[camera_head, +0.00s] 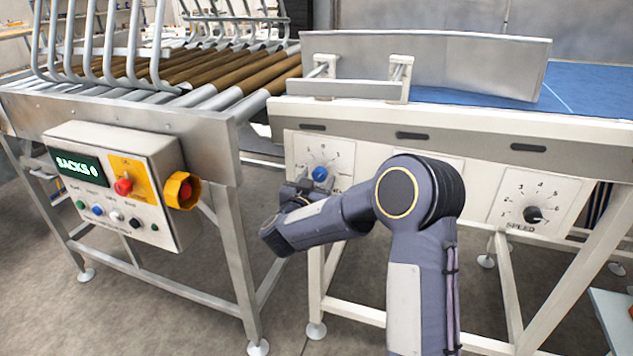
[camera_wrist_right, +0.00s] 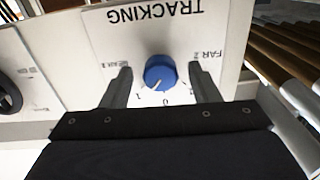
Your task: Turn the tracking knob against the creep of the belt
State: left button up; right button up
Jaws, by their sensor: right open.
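The blue tracking knob (camera_head: 319,173) sits on a white dial plate on the front of the belt conveyor. In the right wrist view the knob (camera_wrist_right: 160,73) shows upside down under the word TRACKING, with a pale pointer line. My right gripper (camera_wrist_right: 161,88) is open, with one dark finger on each side of the knob and a gap to each. In the head view my right gripper (camera_head: 299,187) is at the dial, partly hidden by its own wrist. The blue belt (camera_head: 590,88) lies behind the conveyor's front rail. My left gripper is not in view.
A speed dial with a black knob (camera_head: 533,214) is on the same conveyor at right. A metal guide plate (camera_head: 440,62) stands over the belt.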

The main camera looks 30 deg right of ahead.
jog(key=shift+w, duration=0.1)
jog(key=c, duration=1)
jog(key=shift+o, duration=0.2)
jog(key=shift+r+n+p, duration=0.15)
jog(key=shift+n+p, duration=0.25)
jog(key=shift+p, duration=0.35)
jog(key=n+p, duration=1)
jog(key=p, duration=0.1)
jog(key=shift+d+r, duration=0.1)
jog(key=n+p, duration=0.2)
jog(key=n, duration=0.1)
jog(key=shift+p, duration=0.35)
jog(key=shift+n+p, duration=0.5)
jog(key=shift+n, duration=0.4)
jog(key=shift+f, duration=0.2)
jog(key=o, duration=1)
jog(key=shift+c, duration=0.2)
